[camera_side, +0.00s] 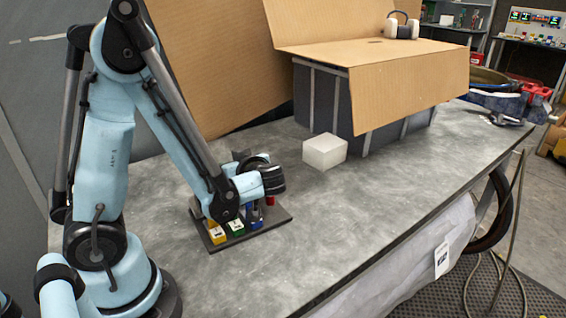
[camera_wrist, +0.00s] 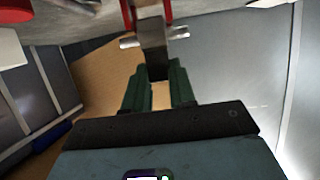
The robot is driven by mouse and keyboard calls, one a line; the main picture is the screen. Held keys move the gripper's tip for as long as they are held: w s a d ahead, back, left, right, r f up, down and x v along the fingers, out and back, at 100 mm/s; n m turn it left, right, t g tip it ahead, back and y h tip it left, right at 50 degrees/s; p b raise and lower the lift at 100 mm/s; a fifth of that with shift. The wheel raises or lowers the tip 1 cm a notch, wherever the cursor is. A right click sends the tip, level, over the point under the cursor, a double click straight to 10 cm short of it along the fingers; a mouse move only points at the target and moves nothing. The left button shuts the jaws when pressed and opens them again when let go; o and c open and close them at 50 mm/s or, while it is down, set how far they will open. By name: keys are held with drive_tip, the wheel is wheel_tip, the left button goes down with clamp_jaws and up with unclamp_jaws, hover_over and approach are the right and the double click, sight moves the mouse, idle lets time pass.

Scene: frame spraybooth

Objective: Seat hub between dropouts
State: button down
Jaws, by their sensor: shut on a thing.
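In the wrist view my gripper (camera_wrist: 158,72) has its two green fingers on either side of a dark grey body, which I take to be the hub (camera_wrist: 153,48). Short silver axle ends stick out on both its sides. Two red prongs, which look like the dropouts (camera_wrist: 167,12), stand just beyond the hub, close to the axle ends. I cannot tell whether the axle is in their slots. In the side view my gripper points down over a dark base plate (camera_side: 275,217) at the table's left; a bit of red (camera_side: 270,201) shows there. The hub is not clear in that view.
Yellow (camera_side: 217,236), green (camera_side: 236,229) and blue (camera_side: 256,223) blocks stand along the plate's front. A white block (camera_side: 325,151) sits behind and right. A large strapped box with open cardboard flaps (camera_side: 407,87) stands at the back. The table's front right (camera_side: 370,210) is clear.

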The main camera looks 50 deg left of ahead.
idle(0.4)
drive_tip(key=c, duration=0.8)
unclamp_jaws()
drive_tip(key=shift+c, duration=0.2)
drive_tip(key=shift+d, duration=0.1)
drive_tip(key=v, duration=1.2)
